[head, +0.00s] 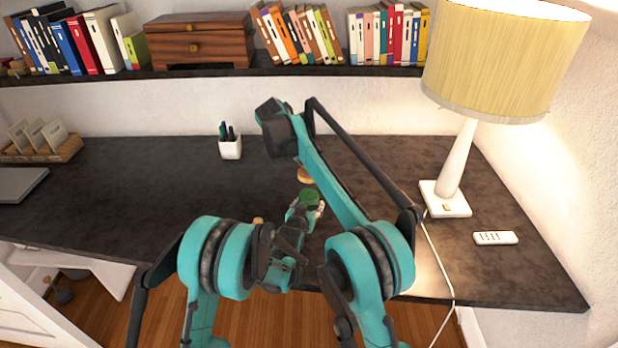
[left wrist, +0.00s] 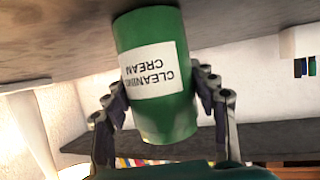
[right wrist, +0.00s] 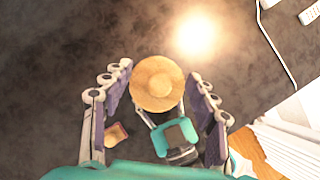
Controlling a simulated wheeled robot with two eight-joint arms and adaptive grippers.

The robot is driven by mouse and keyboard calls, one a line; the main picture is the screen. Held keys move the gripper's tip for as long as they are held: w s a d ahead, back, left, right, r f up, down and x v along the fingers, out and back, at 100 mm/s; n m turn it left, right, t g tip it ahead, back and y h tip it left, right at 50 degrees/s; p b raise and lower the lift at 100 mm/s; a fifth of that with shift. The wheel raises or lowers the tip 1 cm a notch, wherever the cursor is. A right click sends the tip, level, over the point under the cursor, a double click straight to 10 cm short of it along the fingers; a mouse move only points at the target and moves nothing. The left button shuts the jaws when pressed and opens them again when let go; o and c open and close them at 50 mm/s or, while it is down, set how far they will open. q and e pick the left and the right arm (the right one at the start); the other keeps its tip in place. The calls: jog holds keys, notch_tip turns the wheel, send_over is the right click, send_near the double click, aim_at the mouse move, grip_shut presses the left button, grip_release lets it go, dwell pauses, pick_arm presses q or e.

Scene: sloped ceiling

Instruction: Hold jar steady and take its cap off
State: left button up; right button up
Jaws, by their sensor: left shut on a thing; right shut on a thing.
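The green jar (left wrist: 150,28) has a white "CLEANING CREAM" label and appears upside down in the left wrist view. My left gripper (left wrist: 160,82) is shut around its sides. In the head view the jar (head: 309,196) shows a green top with no cap on it. The round wooden cap (right wrist: 157,83) sits between the fingers of my right gripper (right wrist: 156,92), which is shut on it. In the head view the cap (head: 304,175) shows just above and beyond the jar's top. The right fingers are hidden there behind my arm. I cannot tell whether the jar's base touches the desk.
The dark desk (head: 130,190) is mostly clear on the left. A small wooden item (right wrist: 116,135) lies near the jar. A pen cup (head: 230,148) stands behind. A lamp (head: 448,190) and a white remote (head: 495,238) are on the right, with a cord hanging over the front edge.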

jog(key=shift+r, duration=0.6)
jog(key=shift+r, duration=3)
pick_arm(q)
jog(key=o, duration=1.4)
jog(key=shift+o, duration=0.2)
jog(key=v, duration=1.2)
